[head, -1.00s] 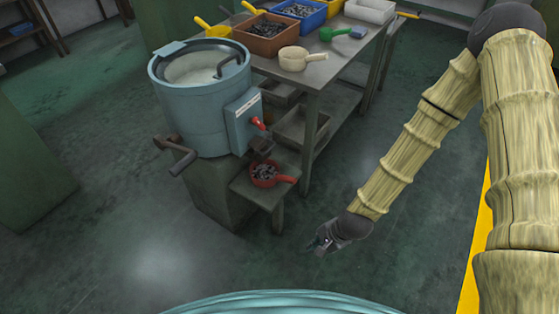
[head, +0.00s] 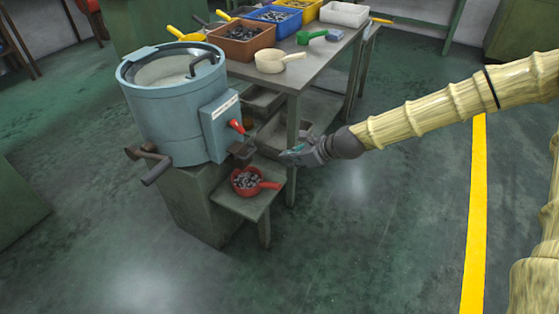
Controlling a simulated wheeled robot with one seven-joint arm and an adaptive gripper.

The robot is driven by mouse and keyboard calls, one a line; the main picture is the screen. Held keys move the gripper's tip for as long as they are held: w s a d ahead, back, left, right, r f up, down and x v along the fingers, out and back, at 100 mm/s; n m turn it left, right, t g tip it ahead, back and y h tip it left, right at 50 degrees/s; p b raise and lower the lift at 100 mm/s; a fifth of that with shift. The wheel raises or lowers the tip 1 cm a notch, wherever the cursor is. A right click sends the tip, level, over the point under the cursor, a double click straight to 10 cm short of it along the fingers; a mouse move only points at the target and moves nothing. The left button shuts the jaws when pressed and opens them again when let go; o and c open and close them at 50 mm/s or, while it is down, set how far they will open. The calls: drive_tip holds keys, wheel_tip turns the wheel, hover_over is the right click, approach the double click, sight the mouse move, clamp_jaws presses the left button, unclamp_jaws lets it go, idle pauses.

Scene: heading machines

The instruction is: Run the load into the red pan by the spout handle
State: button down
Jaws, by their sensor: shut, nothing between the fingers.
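The red pan (head: 267,185) sits on a small shelf (head: 237,207) below the spout and holds several small grey metal pieces (head: 246,180). The dark spout (head: 241,149) sticks out from the front of the blue drum machine (head: 170,120), just above the pan. A red knob or lever (head: 236,126) is on the machine's front box above the spout. My gripper (head: 287,156) is to the right of the spout, above and right of the pan, apart from both. It is shut and empty.
A metal table (head: 318,62) behind holds brown (head: 240,47), blue and yellow bins of parts, with scoops beside them. A crank (head: 150,163) juts from the drum's left side. The floor at right is clear, with a yellow line (head: 476,210).

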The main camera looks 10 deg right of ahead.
drive_tip(key=w+a+f+b, duration=0.1)
drive_tip(key=w+a+f, duration=0.4)
drive_tip(key=a, duration=0.3)
drive_tip(key=shift+w+a, duration=0.3)
drive_tip(key=shift+w, duration=0.4)
drive_tip(key=shift+w, duration=0.1)
